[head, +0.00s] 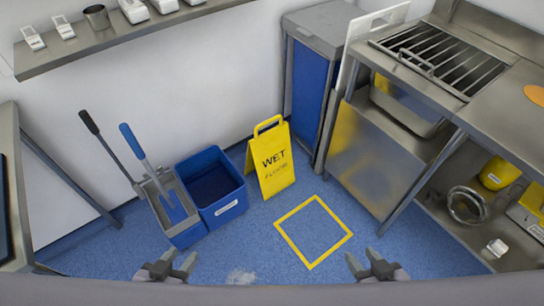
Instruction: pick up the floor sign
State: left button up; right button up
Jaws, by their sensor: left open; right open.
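The yellow floor sign (272,163) stands upright on the blue floor near the back wall, right of the mop bucket. Its front panel reads "WET FLOOR", and a handle opening shows at its top. My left gripper (181,262) is open and empty at the bottom of the head view, in front of and left of the sign. My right gripper (364,260) is open and empty at the bottom right, in front of and right of the sign. Both are apart from the sign.
A blue mop bucket (222,208) with wringer and two long handles stands left of the sign. A yellow square outline (288,215) marks clear floor in front. A blue-sided bin (308,88) stands behind right. A steel counter (372,160) fills the right; a wall shelf (125,34) is above left.

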aim_at(270, 152)
jog(key=i+l+z, duration=0.15)
jog(key=i, duration=0.25)
jog(key=i+l+z, duration=0.15)
jog(key=i+l, duration=0.2)
jog(key=i+l+z, duration=0.15)
jog(key=i, duration=0.35)
